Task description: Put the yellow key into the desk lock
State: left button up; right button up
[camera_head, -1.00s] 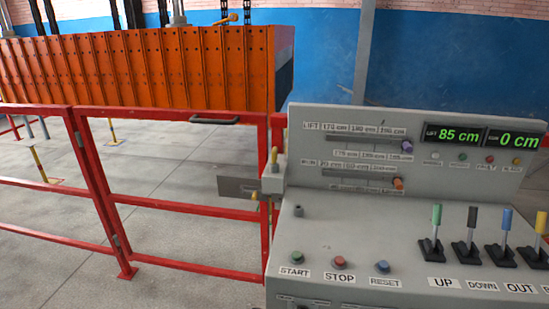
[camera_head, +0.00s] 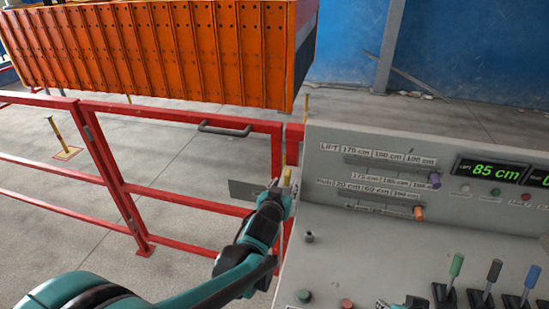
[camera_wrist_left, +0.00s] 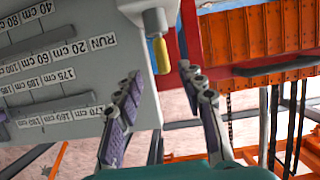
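The yellow key (camera_head: 286,177) sits in a grey holder by the red gate post, at the left edge of the control desk. It also shows in the left wrist view (camera_wrist_left: 161,56). My left gripper (camera_head: 281,186) is right at it; in the left wrist view its fingers (camera_wrist_left: 161,76) are spread apart, with the key just ahead, between the tips. A small dark round fitting (camera_head: 309,237) stands on the desk top and may be the desk lock. Part of what looks like my right gripper (camera_head: 398,304) shows at the bottom edge, mostly cut off.
The grey desk (camera_head: 360,245) carries sliders, green displays, buttons and coloured levers (camera_head: 455,270). A red gate (camera_head: 195,160) with a dark handle and a grey plate (camera_head: 250,190) stand left of it. An orange mould (camera_head: 170,50) is behind.

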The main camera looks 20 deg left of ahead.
aim_at(286, 179)
pick_arm(q)
jog(key=shift+w, duration=0.75)
jog(key=x, duration=0.2)
jog(key=b+x, duration=0.2)
jog(key=x, duration=0.1)
jog(key=shift+w+a+f, duration=0.2)
jog(key=shift+a+f, duration=0.05)
jog(key=shift+f, duration=0.2)
jog(key=shift+w, duration=0.35)
jog(key=shift+c, duration=0.3)
grip_shut()
